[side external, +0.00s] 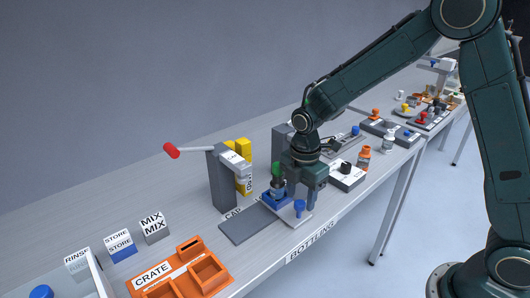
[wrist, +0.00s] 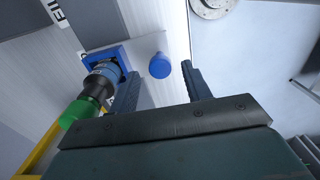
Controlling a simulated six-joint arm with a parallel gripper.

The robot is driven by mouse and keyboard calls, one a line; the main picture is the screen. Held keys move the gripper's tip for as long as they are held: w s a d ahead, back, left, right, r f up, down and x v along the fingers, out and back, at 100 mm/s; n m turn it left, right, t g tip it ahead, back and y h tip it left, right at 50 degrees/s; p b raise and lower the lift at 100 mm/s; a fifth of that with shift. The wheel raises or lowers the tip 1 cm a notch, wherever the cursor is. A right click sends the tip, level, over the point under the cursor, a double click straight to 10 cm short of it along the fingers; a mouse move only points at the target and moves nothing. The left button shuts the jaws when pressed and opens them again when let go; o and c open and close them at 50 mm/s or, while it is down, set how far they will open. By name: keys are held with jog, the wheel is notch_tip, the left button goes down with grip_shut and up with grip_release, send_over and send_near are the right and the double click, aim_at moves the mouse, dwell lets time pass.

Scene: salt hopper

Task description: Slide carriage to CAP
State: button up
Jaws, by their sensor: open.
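The carriage is a pale plate (side external: 289,216) with a blue holder (wrist: 118,53) and an upright blue knob (wrist: 159,66); the knob also shows in the side view (side external: 299,208). A dark bottle with a green top (wrist: 82,112) stands in the holder. My gripper (wrist: 162,84) is open and empty. In the wrist view the knob appears between and just beyond my fingertips, with no visible contact. In the side view my gripper (side external: 312,190) hangs over the carriage. A partly hidden label reading "CA" (side external: 234,213) lies left of the carriage, by the grey lever post (side external: 221,180).
A dark grey plate (side external: 249,223) lies left of the carriage. The lever with a red handle (side external: 171,150) stands behind it. An orange crate (side external: 180,272) is at the front left. A white block (side external: 346,177) and an orange bottle (side external: 364,158) stand to the right.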

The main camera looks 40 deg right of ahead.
jog(key=shift+f, duration=0.7)
grip_shut()
jog(key=shift+a, duration=0.15)
jog(key=shift+a, duration=5.6)
jog(key=shift+c, duration=0.7)
grip_release()
jog(key=shift+a, duration=0.1)
jog(key=shift+o, duration=0.7)
